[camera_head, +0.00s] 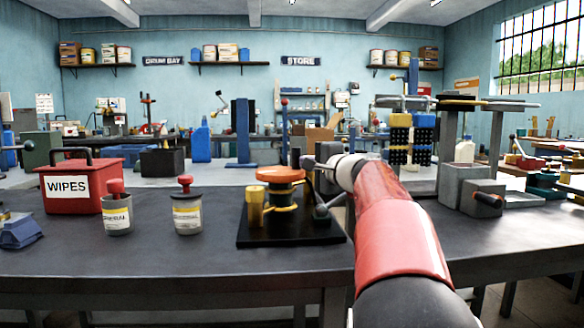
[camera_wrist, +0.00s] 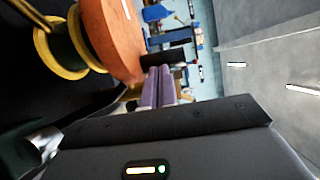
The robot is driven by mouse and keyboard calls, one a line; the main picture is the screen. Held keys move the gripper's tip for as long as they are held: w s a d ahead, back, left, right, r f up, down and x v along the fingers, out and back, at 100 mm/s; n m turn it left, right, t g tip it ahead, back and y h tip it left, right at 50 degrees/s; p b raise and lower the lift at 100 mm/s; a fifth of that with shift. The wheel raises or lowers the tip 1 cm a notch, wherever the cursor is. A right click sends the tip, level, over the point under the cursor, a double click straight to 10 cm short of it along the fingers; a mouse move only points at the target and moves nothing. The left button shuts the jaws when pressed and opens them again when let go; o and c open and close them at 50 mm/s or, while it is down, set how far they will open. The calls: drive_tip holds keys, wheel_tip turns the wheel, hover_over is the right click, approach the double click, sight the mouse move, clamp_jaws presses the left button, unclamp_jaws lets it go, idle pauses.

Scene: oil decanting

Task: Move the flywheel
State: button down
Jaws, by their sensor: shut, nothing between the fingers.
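The likely flywheel is an orange disc (camera_head: 281,174) lying flat on top of a small device with a black base plate (camera_head: 290,236) on the dark bench. The disc also shows large in the wrist view (camera_wrist: 112,38), at the upper left. My gripper (camera_head: 306,161) is at the right side of the disc, at about its height. In the wrist view its two fingers (camera_wrist: 158,86) are together and empty, beside the disc's rim. I cannot tell whether they touch it. My arm hides the bench behind and to the right of the device.
A yellow cylinder (camera_head: 255,206) stands at the device's left. Two labelled pots with red knobs (camera_head: 187,212) (camera_head: 117,214) and a red wipes box (camera_head: 70,186) stand farther left. Grey blocks (camera_head: 484,196) stand right of my arm. The bench's front strip at left is clear.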

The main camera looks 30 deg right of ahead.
drive_tip(key=w, duration=0.1)
drive_tip(key=w+d+n+y, duration=0.1)
drive_tip(key=w, duration=0.1)
drive_tip(key=w+y, duration=0.1)
drive_tip(key=shift+w+d+n, duration=0.3)
drive_tip(key=shift+d, duration=0.05)
idle(1.4)
